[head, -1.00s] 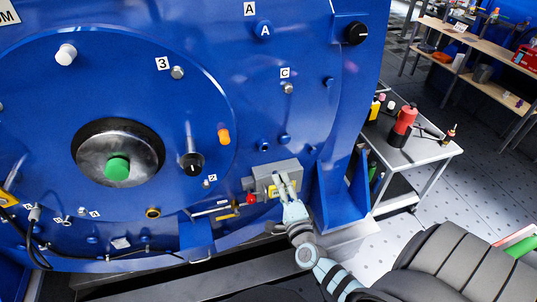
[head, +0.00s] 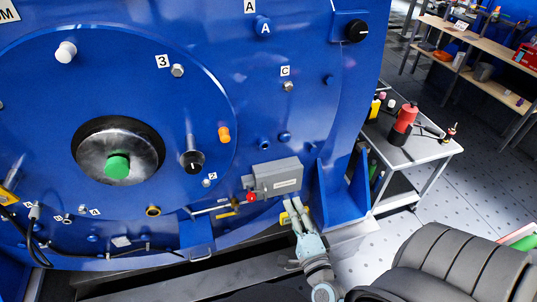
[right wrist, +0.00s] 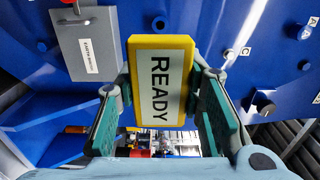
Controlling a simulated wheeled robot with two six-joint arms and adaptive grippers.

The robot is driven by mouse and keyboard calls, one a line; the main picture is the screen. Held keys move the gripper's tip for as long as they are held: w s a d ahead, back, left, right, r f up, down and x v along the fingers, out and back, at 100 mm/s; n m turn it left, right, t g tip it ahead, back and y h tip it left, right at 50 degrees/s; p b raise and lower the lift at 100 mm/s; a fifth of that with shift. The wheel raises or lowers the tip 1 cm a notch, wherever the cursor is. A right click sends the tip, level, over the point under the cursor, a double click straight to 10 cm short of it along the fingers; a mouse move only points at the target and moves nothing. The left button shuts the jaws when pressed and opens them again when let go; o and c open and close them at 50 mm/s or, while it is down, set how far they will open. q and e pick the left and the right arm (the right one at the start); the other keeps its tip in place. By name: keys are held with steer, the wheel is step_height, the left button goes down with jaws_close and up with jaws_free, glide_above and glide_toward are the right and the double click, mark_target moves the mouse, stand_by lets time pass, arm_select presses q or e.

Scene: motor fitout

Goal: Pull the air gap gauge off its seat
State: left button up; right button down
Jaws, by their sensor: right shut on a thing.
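My right gripper (head: 295,212) is shut on a yellow-framed plate with a pale face reading READY (right wrist: 161,85). It holds the plate in front of the blue motor housing, below the grey box (head: 277,178). In the right wrist view the plate sits between the two green-padded fingers, apart from the grey box (right wrist: 90,42) at upper left. In the head view only small yellow bits of the plate show by the fingertips. No part carries a readable air gap gauge label, so I cannot tell which thing that is. My left gripper is out of view.
The grey box has a red knob (head: 251,197) on its left side. A trolley (head: 425,150) with a red bottle (head: 403,124) stands to the right. Open floor lies between chair and trolley.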

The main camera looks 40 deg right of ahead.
steer(key=shift+b+v, duration=0.4)
steer(key=shift+v, duration=1.7)
